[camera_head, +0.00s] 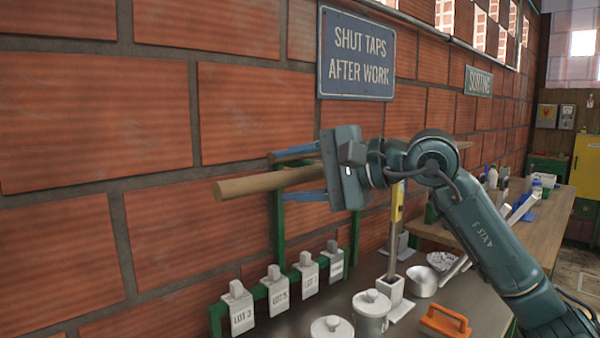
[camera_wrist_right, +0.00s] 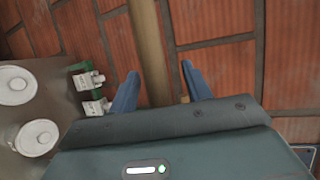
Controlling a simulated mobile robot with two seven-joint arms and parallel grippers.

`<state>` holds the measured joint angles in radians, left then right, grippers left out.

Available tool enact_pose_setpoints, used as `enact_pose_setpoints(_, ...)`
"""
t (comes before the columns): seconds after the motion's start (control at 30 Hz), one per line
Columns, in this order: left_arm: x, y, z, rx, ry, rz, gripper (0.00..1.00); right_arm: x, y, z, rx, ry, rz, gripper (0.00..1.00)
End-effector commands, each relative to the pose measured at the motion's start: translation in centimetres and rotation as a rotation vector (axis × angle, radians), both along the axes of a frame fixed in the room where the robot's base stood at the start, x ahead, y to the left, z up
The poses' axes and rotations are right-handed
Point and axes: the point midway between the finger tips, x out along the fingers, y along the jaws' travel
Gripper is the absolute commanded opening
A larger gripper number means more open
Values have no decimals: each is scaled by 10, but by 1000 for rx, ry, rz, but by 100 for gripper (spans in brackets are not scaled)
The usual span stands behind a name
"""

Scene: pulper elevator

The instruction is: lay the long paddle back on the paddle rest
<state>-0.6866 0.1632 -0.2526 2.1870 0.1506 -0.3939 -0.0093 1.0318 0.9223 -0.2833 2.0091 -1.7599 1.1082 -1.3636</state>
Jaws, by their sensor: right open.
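The long paddle shows as a pale wooden shaft (camera_head: 255,184) that runs level along the brick wall. Its left end is free in the air. My right gripper (camera_head: 302,174) is open, with one blue finger above the shaft and one below it. In the right wrist view the shaft (camera_wrist_right: 150,50) passes between the two open fingers (camera_wrist_right: 160,88). The green upright frame (camera_head: 279,225) against the wall, which looks like the paddle rest, stands behind the shaft. I cannot tell whether the shaft bears on it. The gripper hides the middle of the paddle. My left gripper is not in view.
Several grey lot tags (camera_head: 273,289) hang on a green rail below. The bench holds a lidded pot (camera_head: 371,310), an orange-handled tool (camera_head: 445,322) and a metal bowl (camera_head: 423,281). A blue sign (camera_head: 356,54) hangs on the wall above my gripper.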

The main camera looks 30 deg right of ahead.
Motion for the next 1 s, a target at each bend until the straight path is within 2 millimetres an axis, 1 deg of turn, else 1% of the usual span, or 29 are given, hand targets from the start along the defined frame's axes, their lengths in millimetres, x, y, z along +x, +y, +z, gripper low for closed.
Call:
enact_pose_setpoints(0.17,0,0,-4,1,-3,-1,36,-9,-9,1,-2,-3,-3,49)
enact_pose_setpoints(0.27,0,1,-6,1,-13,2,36,-23,-20,4,-5,-6,-5,49)
enact_pose_setpoints(0.4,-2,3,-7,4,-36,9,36,-47,-40,10,-6,-5,-7,49)
enact_pose_setpoints(0.63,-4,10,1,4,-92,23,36,-83,-68,20,-5,-6,-4,49)
enact_pose_setpoints(0.8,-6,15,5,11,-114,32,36,-96,-79,25,-5,-6,-3,49)
enact_pose_setpoints(1.0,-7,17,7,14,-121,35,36,-100,-82,28,-4,-7,0,49)
